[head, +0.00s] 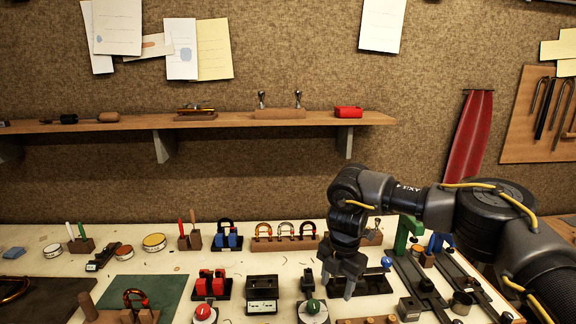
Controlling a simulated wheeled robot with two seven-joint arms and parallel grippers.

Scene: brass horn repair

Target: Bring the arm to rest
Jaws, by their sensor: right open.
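My right arm comes in from the right and bends down at its wrist over the workbench (140,282). My right gripper (340,289) points downward, its fingers apart and empty, low over the bench just right of a black block with a white label (262,293). The lower fingertips are close to the small fixtures, and I cannot tell whether they touch anything. My left gripper does not show.
A rack of horseshoe-shaped pieces (285,241) stands behind. A wooden shelf (230,121) crosses the wall above.

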